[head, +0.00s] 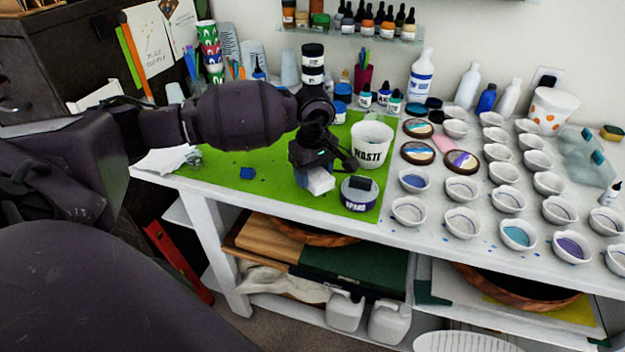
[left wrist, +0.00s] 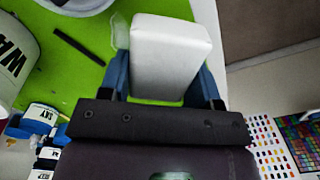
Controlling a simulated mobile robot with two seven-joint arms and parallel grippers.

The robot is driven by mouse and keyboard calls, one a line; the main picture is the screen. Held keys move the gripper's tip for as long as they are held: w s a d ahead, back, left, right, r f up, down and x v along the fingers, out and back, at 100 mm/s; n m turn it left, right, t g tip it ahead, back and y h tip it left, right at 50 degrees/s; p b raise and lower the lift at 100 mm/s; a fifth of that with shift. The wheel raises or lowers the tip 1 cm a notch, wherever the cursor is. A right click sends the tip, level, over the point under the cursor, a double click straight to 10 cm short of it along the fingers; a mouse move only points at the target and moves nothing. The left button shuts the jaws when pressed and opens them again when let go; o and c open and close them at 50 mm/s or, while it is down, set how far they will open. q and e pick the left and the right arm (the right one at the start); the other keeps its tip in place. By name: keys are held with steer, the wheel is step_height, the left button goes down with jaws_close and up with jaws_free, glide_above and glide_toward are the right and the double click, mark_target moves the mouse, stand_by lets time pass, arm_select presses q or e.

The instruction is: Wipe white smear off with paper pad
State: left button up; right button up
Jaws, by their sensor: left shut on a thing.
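My left gripper (head: 316,168) is shut on a white paper pad (head: 320,182), low over the front part of the green mat (head: 225,140). In the left wrist view, the pad (left wrist: 170,55) sits between the two blue fingers of the gripper (left wrist: 165,80). A faint whitish smear (left wrist: 119,32) shows on the mat just left of the pad there. The pad hides part of the mat, and I cannot tell whether it touches it. In the head view I cannot make out the smear. My right gripper is not in view.
A white WASTE tub (head: 370,148) stands right behind the gripper. A round labelled tin (head: 360,195) is close on its right. Several small white bowls (head: 409,211) fill the table's right side.

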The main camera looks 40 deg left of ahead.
mark_target(314, 171)
arm_select(q)
steer(key=shift+r+p, duration=0.65)
steer(key=shift+r, duration=1.2)
